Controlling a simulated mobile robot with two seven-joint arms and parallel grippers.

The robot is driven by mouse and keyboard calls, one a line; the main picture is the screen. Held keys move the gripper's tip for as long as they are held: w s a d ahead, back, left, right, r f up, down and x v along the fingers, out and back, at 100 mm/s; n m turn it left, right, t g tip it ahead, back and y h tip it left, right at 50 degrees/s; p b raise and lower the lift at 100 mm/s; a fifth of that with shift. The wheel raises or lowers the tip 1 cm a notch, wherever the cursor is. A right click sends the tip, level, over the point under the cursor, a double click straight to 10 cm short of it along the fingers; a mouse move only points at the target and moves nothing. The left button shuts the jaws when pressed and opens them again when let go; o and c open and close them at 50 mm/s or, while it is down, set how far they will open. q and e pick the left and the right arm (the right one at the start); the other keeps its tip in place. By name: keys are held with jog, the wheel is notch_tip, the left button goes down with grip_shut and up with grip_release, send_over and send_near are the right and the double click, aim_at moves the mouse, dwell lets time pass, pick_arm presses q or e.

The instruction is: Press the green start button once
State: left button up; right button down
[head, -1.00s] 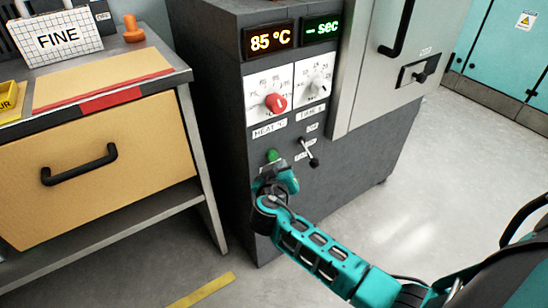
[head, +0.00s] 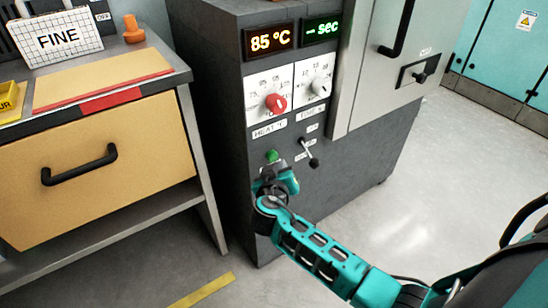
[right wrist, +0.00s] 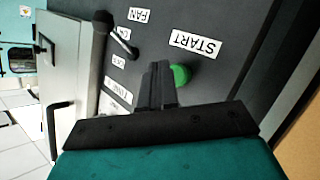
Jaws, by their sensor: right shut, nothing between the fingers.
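The green start button (head: 271,156) is on the dark front panel of the machine (head: 350,190), below the red HEAT dial (head: 276,103). My right gripper (head: 273,172) is in front of the panel just below the button. In the right wrist view the gripper (right wrist: 159,75) is shut and empty, with the green button (right wrist: 181,75) right beside its fingertips, partly behind them. I cannot tell whether they touch. The START label (right wrist: 196,44) shows near the button. My left gripper is not in view.
A black lever (head: 310,155) sticks out right of the button. The displays (head: 270,39) read 85 °C and "– sec". A drawer cabinet (head: 100,170) stands at the left. The floor at the right (head: 440,190) is clear.

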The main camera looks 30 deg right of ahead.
dwell(0.5)
jog(key=shift+w, duration=0.1)
jog(key=shift+w+b, duration=0.3)
jog(key=shift+w, duration=0.05)
jog(key=shift+w+b, duration=0.4)
jog(key=shift+w, duration=0.2)
dwell(0.7)
jog(key=shift+s, duration=0.15)
jog(key=shift+s+p, duration=0.4)
jog(key=shift+s, duration=0.5)
